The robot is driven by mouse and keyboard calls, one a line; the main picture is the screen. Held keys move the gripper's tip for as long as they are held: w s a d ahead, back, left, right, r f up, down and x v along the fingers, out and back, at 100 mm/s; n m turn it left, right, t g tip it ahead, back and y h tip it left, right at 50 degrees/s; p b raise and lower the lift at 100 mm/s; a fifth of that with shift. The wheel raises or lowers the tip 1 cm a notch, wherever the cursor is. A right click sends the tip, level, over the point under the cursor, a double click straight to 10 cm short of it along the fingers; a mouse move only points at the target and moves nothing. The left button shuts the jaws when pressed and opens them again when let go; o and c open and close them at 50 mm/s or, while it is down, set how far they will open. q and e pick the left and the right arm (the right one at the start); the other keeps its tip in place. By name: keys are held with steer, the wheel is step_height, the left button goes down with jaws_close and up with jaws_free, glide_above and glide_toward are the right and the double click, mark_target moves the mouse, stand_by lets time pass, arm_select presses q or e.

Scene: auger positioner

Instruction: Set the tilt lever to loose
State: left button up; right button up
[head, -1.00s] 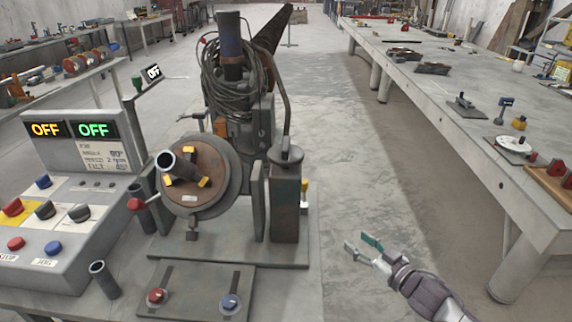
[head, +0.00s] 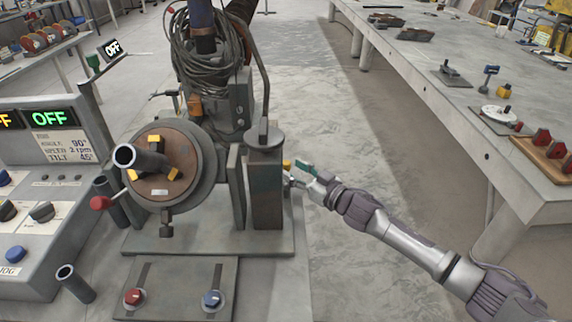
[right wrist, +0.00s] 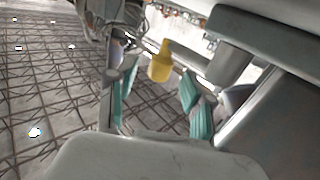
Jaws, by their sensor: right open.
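The positioner (head: 265,195) stands on a grey base plate, with a round brown faceplate (head: 181,184) holding a pipe. A yellow-handled lever, apparently the tilt lever, shows partly at the right of its post (head: 287,164). In the right wrist view the yellow handle (right wrist: 160,62) lies in line with the gap between the teal fingers, with no clear contact. My right gripper (head: 297,174) is open beside the post, its far finger partly hidden. No label shows whether the lever is loose or tight. My left gripper is not in view.
A control box (head: 40,235) stands at left, its display reading OFF. A red-knobbed lever (head: 100,202) projects left of the faceplate. A long table (head: 440,110) is at right; floor between is clear.

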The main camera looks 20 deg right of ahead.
mark_target(286, 166)
steer(key=shift+x, duration=1.65)
jaws_close()
